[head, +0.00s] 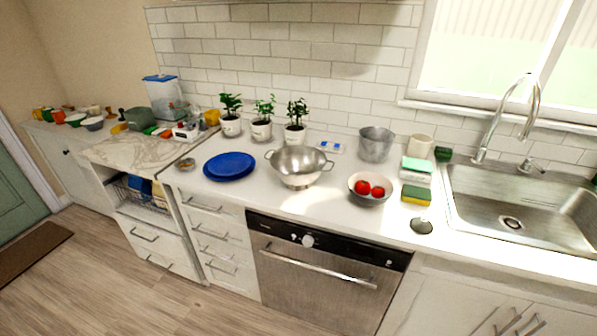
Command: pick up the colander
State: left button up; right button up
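The colander (299,167) is a silver metal bowl with two side handles and a small foot. It stands upright on the white countertop, above the oven front and near the middle of the head view. It looks empty. Neither of my grippers shows in this view.
A blue plate (230,166) lies left of the colander, and a bowl with red tomatoes (370,188) stands to its right. Potted plants (264,120) and a metal pot (376,145) stand behind. The sink (520,205) is at the right. Counter in front of the colander is clear.

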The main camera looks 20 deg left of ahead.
aim_at(296, 180)
jog(key=i+j, duration=0.1)
jog(key=j, duration=0.4)
jog(key=i+j, duration=0.1)
jog(key=j, duration=0.4)
jog(key=i+j+z, duration=0.1)
jog(key=j, duration=0.9)
jog(key=i, duration=0.05)
